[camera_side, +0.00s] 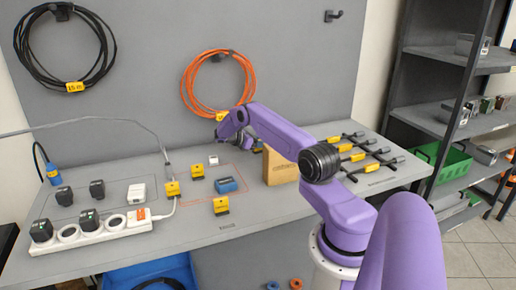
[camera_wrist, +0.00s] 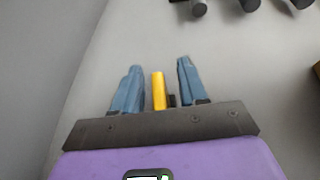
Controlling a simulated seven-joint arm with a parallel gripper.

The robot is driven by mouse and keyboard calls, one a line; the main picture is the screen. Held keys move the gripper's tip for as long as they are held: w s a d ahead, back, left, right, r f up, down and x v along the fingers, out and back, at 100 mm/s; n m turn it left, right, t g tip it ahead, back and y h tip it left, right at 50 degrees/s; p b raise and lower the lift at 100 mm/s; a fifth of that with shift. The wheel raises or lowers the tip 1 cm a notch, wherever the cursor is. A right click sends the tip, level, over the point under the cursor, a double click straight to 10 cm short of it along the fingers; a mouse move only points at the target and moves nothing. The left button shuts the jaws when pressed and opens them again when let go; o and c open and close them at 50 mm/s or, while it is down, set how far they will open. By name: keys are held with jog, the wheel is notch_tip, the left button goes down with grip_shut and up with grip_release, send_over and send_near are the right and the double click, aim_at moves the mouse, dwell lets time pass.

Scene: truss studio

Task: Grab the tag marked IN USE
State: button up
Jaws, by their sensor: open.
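Several yellow tags with dark bases stand on the bench: one tag (camera_side: 172,188) by the power strip, one tag (camera_side: 197,171) farther back, and one tag (camera_side: 221,205) near the front. Their lettering is too small to read. My gripper (camera_side: 246,141) is low over the back of the bench, partly hidden by my arm in the side view. In the wrist view my gripper (camera_wrist: 156,88) is open, with blue fingers on either side of a narrow yellow piece (camera_wrist: 158,90) with a dark part beside it. I cannot tell whether the fingers touch it, and no marking shows.
A wooden block (camera_side: 280,166) stands right of my gripper, near several dark tools (camera_side: 368,154) with yellow labels. A blue device (camera_side: 227,185) lies in front. A white power strip (camera_side: 100,230) is at left. The back panel (camera_side: 140,85) rises close behind my gripper.

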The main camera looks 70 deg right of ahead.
jog(key=shift+d, duration=0.1)
grip_shut()
